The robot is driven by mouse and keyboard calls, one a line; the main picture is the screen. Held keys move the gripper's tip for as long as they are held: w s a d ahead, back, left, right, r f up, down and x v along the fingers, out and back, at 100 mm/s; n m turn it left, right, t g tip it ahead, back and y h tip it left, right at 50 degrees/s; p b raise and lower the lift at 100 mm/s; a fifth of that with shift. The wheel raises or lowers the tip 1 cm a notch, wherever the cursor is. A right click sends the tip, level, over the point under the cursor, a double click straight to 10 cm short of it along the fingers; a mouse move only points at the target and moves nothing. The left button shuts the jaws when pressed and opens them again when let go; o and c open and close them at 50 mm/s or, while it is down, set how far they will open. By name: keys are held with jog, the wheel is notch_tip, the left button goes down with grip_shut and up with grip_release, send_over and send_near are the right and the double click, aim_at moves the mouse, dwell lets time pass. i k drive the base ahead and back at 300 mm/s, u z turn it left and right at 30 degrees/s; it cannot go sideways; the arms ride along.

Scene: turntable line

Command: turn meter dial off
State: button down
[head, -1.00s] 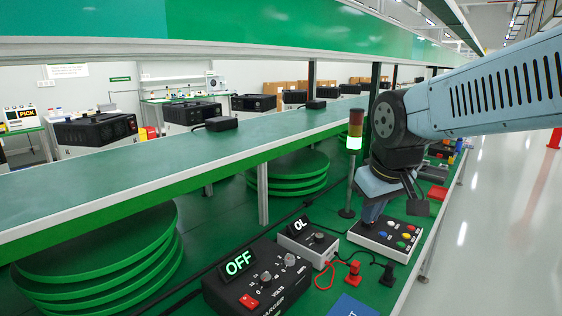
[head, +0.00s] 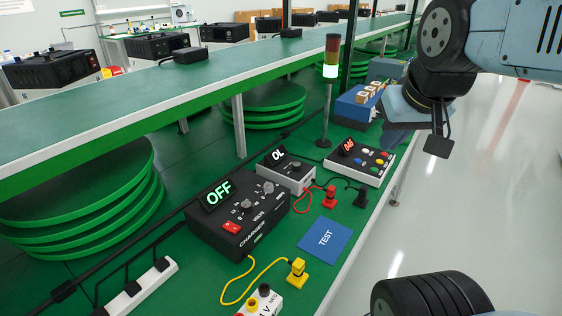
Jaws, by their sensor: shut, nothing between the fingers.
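The meter (head: 285,179) is a small grey box with a tilted black display reading "0L". It stands on the green bench between the charger and the button panel. Its dial (head: 297,165) is a small dark knob on the top face; its exact pointing is too small to tell. My gripper (head: 396,137) is in the upper right of the head view, raised above the bench edge, to the right of and apart from the meter. It is shut and empty. Its fingertips are largely hidden behind the wrist.
A black charger (head: 240,228) with a lit "OFF" display stands left of the meter. A button panel (head: 350,172), signal tower (head: 327,110) and blue box (head: 352,112) stand beyond. Red and black plugs (head: 330,197) and a blue TEST mat (head: 325,240) lie nearby. A shelf (head: 130,125) overhangs behind.

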aim_at(296, 167)
jog(key=k, duration=1.3)
jog(key=z, duration=0.3)
jog(key=i, duration=1.85)
jog(key=u, duration=0.45)
